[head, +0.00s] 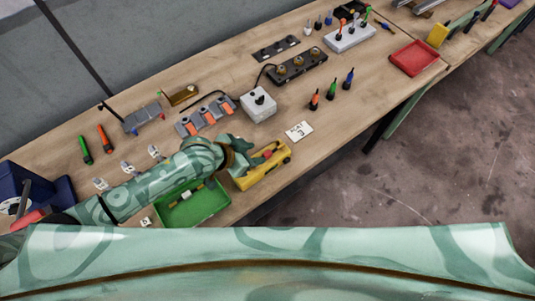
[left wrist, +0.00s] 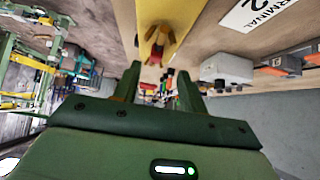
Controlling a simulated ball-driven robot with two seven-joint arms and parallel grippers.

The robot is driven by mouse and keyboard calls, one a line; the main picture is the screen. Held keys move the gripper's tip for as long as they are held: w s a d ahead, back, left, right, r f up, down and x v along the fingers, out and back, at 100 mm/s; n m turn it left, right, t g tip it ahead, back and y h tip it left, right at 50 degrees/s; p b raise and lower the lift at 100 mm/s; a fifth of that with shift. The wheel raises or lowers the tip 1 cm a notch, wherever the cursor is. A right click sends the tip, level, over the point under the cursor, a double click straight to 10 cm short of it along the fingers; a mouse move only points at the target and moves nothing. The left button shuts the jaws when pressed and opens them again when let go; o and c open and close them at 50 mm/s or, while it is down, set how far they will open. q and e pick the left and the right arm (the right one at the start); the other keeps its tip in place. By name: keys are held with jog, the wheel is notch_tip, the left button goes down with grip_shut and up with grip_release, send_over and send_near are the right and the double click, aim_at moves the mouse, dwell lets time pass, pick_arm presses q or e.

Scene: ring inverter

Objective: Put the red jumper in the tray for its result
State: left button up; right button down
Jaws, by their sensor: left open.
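A small red piece (head: 267,153), which looks like the red jumper, is at the yellow holder (head: 250,181) at the bench's front edge. In the left wrist view a red piece with orange-brown parts (left wrist: 156,57) shows against the yellow holder (left wrist: 180,12), just beyond my fingertips. My left gripper (head: 247,153) is open beside the red piece; its two fingers also show in the left wrist view (left wrist: 160,85). I cannot tell whether they touch it. A green tray (head: 213,206) lies below my left forearm, and a red tray (head: 432,52) lies far right. My right gripper is not in view.
A white box with a black knob (head: 258,105) and a numbered card (head: 299,131) are near the holder. Upright red, green and blue-topped pieces (head: 331,93) stand to the right. Orange-switched blocks (head: 207,117) lie behind my arm. Bare wood lies before the red tray.

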aim_at(267, 153)
pick_arm(q)
jog(key=b+x, duration=0.1)
jog(key=x, duration=0.4)
jog(key=shift+s+d, duration=0.15)
jog(key=shift+d, duration=0.15)
jog(key=shift+r, duration=0.1)
jog(key=shift+c, duration=0.3)
grip_shut()
jog(key=shift+r, duration=0.1)
